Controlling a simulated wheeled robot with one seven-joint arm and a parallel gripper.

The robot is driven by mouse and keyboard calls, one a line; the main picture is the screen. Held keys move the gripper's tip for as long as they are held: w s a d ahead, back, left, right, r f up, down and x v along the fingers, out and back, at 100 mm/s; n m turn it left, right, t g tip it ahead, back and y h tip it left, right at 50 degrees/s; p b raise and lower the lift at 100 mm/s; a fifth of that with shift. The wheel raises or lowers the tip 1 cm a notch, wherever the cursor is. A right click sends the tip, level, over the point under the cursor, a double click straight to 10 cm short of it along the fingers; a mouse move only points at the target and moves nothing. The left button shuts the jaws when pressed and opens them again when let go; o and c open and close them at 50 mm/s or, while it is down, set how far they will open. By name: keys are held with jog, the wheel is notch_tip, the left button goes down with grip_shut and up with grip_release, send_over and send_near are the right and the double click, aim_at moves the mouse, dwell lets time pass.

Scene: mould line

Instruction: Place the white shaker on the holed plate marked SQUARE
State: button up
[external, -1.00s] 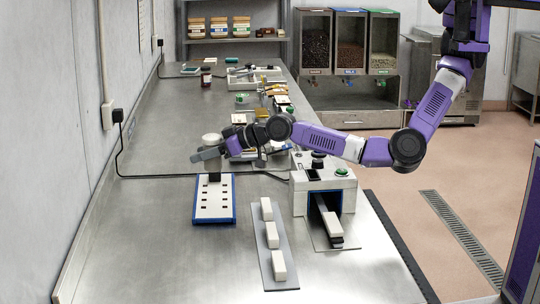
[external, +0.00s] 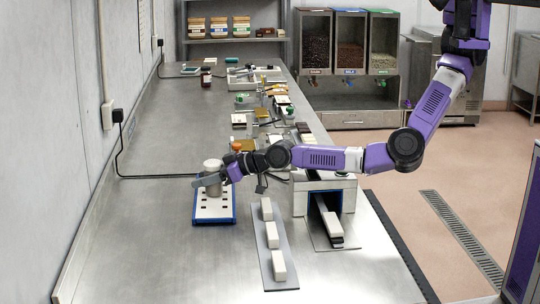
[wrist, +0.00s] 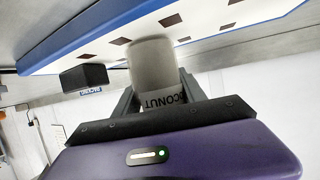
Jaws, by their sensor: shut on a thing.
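The white shaker (external: 212,164) is upright over the far half of the holed plate (external: 214,214). My gripper (external: 206,181) is shut around its sides. In the wrist view, the shaker (wrist: 152,62) stands between both fingers, with part of a dark "CONUT" label showing. The plate is white with a blue edge and rows of small dark square holes; it also shows in the wrist view (wrist: 225,32). I cannot tell whether the shaker's base touches the plate.
A grey strip with white blocks (external: 272,235) lies right of the plate. A white machine (external: 322,185) with a blue-edged opening stands further right. A black cable (external: 150,176) runs behind the plate. The bench left of the plate is clear.

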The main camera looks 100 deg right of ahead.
aim_at(219, 162)
jog(key=o, duration=1.5)
jog(key=shift+f, duration=0.1)
jog(key=shift+r, duration=0.2)
jog(key=v, duration=0.5)
jog(key=shift+s, duration=0.1)
notch_tip(219, 162, up, 7)
jog(key=shift+r+b, duration=0.1)
jog(key=shift+b, duration=0.55)
